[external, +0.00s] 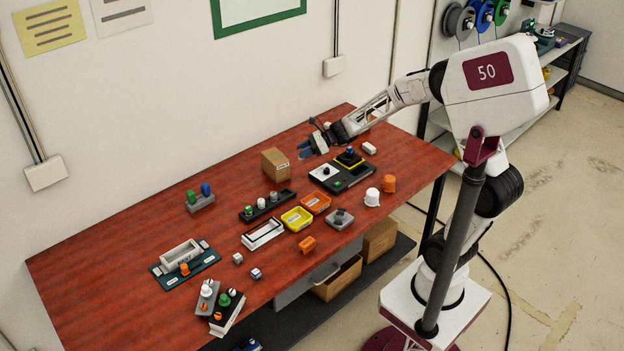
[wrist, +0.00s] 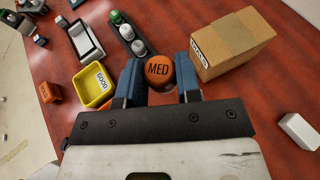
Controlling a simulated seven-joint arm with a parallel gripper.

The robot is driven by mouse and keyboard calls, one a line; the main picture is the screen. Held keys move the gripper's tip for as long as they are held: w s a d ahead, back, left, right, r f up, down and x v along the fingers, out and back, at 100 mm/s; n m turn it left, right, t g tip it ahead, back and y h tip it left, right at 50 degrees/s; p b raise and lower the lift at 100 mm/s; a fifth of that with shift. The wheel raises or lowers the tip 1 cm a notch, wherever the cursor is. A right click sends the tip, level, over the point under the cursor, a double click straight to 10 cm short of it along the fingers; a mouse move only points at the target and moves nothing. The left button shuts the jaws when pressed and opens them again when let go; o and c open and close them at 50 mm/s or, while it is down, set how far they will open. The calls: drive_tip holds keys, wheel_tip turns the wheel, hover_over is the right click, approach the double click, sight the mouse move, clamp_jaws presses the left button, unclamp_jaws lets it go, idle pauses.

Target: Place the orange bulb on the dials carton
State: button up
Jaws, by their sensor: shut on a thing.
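My gripper (wrist: 158,85) has its blue fingers shut on an orange bulb (wrist: 158,70) with the letters MED on its round end. In the external view my gripper (external: 312,146) is up above the far right part of the table, and I cannot make out the bulb there. The dials carton (external: 275,165) is a closed brown cardboard box near the back of the table, left of and below my gripper in that picture. In the wrist view the carton (wrist: 232,42) lies just right of the fingers, with a white label on its end. The bulb is apart from it.
A black strip with knobs (external: 267,205), a yellow bin (external: 297,218) and an orange bin (external: 316,203) stand in front of the carton. A dark panel (external: 342,171) lies to its right. A white block (wrist: 299,131) lies at right.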

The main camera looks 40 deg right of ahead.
drive_tip(key=w, duration=0.5)
drive_tip(key=w+a+f, duration=0.1)
drive_tip(key=w, duration=0.4)
drive_tip(key=w+a, duration=0.1)
drive_tip(key=w, duration=0.4)
drive_tip(key=shift+f, duration=0.2)
drive_tip(key=shift+f, duration=0.15)
drive_tip(key=shift+f, duration=1.6)
drive_tip(key=shift+f, duration=0.15)
drive_tip(key=o, duration=0.9)
drive_tip(key=shift+d+r, duration=0.15)
drive_tip(key=shift+r, duration=0.05)
drive_tip(key=v, duration=1.1)
drive_tip(key=shift+s+d+r, duration=0.2)
drive_tip(key=shift+d, duration=0.1)
